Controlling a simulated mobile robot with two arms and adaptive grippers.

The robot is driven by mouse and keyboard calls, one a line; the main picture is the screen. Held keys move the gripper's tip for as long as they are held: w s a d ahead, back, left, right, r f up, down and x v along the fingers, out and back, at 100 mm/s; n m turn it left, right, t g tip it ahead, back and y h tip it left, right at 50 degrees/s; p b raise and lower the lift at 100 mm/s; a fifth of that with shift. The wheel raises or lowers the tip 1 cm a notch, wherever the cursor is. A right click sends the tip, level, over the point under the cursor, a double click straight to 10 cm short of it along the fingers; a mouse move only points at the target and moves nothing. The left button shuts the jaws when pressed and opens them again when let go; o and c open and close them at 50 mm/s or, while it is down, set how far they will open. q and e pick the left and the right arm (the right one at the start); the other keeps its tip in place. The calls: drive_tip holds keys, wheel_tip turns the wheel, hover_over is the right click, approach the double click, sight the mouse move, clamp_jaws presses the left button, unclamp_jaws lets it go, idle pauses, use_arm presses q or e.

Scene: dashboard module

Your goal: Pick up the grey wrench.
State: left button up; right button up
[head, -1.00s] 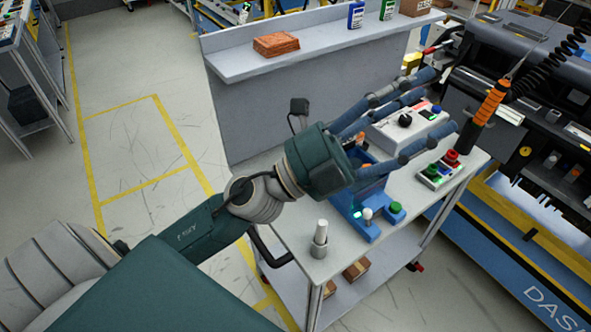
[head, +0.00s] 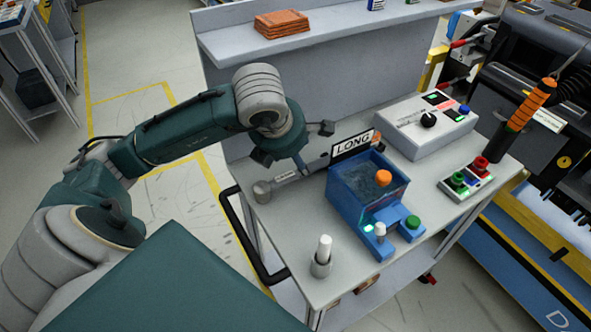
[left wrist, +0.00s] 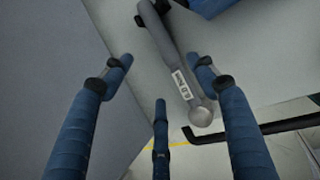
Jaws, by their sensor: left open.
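The grey wrench (head: 285,177) lies on the cart's top near the back left edge, its round knob end (head: 262,191) toward the left edge and a small white label along its shaft. In the left wrist view the wrench (left wrist: 178,70) lies slanted between and beyond my spread blue fingers. My left gripper (head: 297,155) is open and points down just over the wrench, hiding part of it. In the left wrist view the gripper (left wrist: 162,72) holds nothing; whether its fingers touch the wrench I cannot tell. My right gripper is not in view.
A blue bin (head: 345,200) with a LONG sign (head: 352,145) stands right beside the wrench. A white-topped cylinder (head: 322,258) stands at the front corner. A grey control box (head: 425,125) and a button box (head: 466,180) are farther right. A grey panel (head: 330,90) rises behind.

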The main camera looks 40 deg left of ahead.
sight(296, 177)
use_arm(q)
drive_tip(key=shift+w+d+f, duration=0.1)
drive_tip(key=shift+w+f, duration=0.1)
drive_tip(key=shift+f, duration=0.2)
drive_tip(key=shift+w+d+f, duration=0.1)
drive_tip(key=shift+w+f, duration=0.05)
drive_tip(key=shift+f, duration=0.5)
drive_tip(key=shift+w+f+p, duration=0.2)
drive_tip(key=shift+f+p, duration=0.1)
drive_tip(key=shift+p, duration=0.05)
drive_tip(key=p+x, duration=0.1)
drive_tip(key=x, duration=0.3)
drive_tip(key=shift+d, duration=0.15)
drive_tip(key=shift+w+f, duration=0.15)
drive_tip(key=shift+f, duration=0.2)
clamp_jaws()
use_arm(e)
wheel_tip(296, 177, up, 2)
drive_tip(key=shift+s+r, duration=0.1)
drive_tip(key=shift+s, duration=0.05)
